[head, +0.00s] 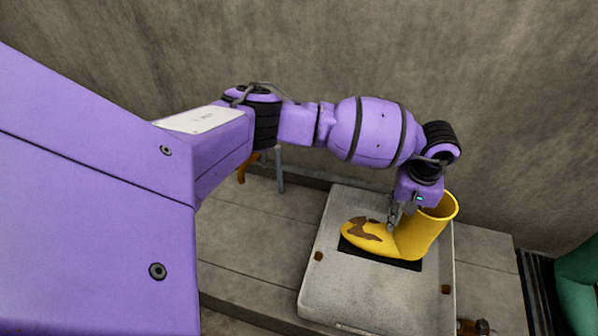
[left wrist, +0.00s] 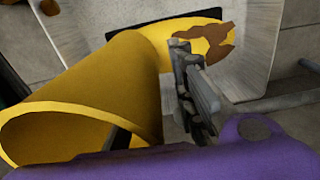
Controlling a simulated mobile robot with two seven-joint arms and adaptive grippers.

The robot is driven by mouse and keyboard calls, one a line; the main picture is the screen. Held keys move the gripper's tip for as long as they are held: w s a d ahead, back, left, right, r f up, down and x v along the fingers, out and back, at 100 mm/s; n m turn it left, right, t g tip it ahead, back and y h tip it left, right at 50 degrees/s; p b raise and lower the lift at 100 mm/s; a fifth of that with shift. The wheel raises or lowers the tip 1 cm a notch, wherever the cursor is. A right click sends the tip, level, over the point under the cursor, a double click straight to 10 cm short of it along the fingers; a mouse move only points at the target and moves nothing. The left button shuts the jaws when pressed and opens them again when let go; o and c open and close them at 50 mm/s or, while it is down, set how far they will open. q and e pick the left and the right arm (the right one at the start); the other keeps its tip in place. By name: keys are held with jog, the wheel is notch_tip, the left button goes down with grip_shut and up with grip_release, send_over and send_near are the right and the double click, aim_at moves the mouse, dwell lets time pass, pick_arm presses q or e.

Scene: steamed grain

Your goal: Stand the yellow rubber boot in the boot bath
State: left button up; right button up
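The yellow rubber boot (head: 424,230), with a brown patch on its toe, stands sole-down over a black mat (head: 385,256) on the pale grey boot bath (head: 370,295). Its toe points left in the head view. In the left wrist view the boot's open shaft (left wrist: 90,95) fills the left side. My left gripper (head: 396,213) is at the shaft. One finger shows outside the shaft wall in the left wrist view (left wrist: 195,85). A dark piece shows in the opening, perhaps the other finger. I cannot tell whether the fingers press on the wall. My right gripper is not in view.
A concrete wall (head: 300,60) rises close behind the bath. A small stool-like thing (head: 278,170) is partly hidden behind my arm. A green object (head: 577,285) stands at the right edge, and a brown fitting (head: 475,327) lies by the bath's front right.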

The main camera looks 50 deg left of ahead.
pick_arm(q)
jog(key=shift+r, duration=0.15)
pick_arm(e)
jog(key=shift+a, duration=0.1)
pick_arm(q)
notch_tip(320, 180, up, 12)
jog(key=p, duration=0.4)
jog(key=shift+w+d, duration=0.1)
jog(key=shift+r, duration=0.1)
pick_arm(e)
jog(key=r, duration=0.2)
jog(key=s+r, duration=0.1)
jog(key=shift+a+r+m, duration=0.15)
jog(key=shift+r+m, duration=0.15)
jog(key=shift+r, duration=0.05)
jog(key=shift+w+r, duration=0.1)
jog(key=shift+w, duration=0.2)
